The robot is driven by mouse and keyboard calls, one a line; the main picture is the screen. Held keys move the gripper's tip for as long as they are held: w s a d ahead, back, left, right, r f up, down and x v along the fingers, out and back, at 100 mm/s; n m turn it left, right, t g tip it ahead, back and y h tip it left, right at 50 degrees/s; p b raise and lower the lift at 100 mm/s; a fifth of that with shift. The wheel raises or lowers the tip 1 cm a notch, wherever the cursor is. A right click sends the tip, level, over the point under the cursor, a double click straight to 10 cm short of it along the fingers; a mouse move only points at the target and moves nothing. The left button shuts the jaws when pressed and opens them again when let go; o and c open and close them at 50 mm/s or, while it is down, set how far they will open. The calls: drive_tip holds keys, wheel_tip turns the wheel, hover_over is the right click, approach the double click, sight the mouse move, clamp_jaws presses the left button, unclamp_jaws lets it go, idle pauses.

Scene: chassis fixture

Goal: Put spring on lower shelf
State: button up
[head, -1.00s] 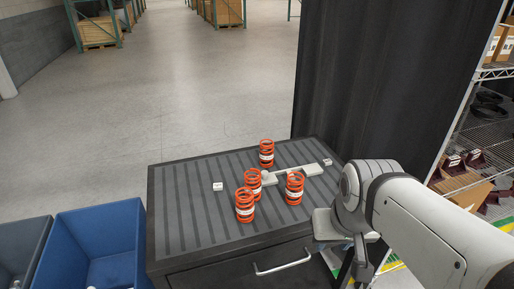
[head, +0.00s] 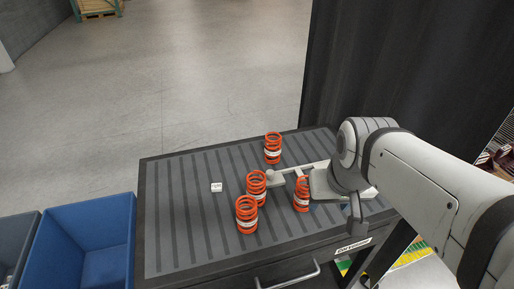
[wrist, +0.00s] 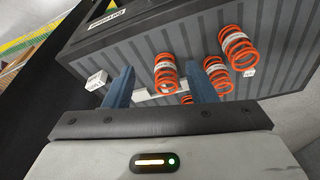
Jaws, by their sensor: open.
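Several orange coil springs with white labels stand on the ribbed grey top of a black cabinet: a back one (head: 273,148), a middle one (head: 257,187), a front one (head: 246,215) and a right one (head: 302,194). My gripper (head: 322,182) is just right of the right spring in the head view and partly covers it. In the wrist view my gripper (wrist: 160,70) is open and empty, its two blue fingers apart. One spring (wrist: 165,75) appears between them; I cannot tell whether they touch it. Of the shelf rack (head: 497,152), only a sliver shows at the right edge.
A pale flat part (head: 284,174) lies among the springs. A small white block (head: 216,187) sits left of them, where the cabinet top (head: 180,235) is mostly clear. A blue bin (head: 90,235) stands left of the cabinet. A black curtain (head: 400,70) hangs behind my arm.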

sight(256, 186)
drive_tip(key=o, duration=0.6)
drive_tip(key=w+a+f+n+g+b, duration=0.1)
drive_tip(key=w+a+b, duration=0.1)
drive_tip(key=w, duration=0.3)
drive_tip(key=w+a+f+n+b, duration=0.1)
drive_tip(key=w+a+f+b, duration=0.1)
drive_tip(key=w+a, duration=0.3)
drive_tip(key=shift+w+f+g, duration=0.2)
drive_tip(key=shift+w+g, duration=0.2)
drive_tip(key=shift+w, duration=0.35)
drive_tip(key=w+a+f+n+g+b, duration=0.1)
drive_tip(key=w+a+f+b, duration=0.1)
drive_tip(key=w+a+f, duration=0.4)
drive_tip(key=shift+w+a+f, duration=0.2)
drive_tip(key=shift+a+f, duration=0.1)
drive_tip(key=shift+f, duration=0.9)
drive_tip(key=shift+w+a+f, duration=0.2)
drive_tip(key=shift+a+f, duration=0.05)
drive_tip(key=shift+f, duration=0.9)
drive_tip(key=shift+w+a+f, duration=0.2)
drive_tip(key=shift+a+f, duration=0.1)
drive_tip(key=shift+f, duration=0.9)
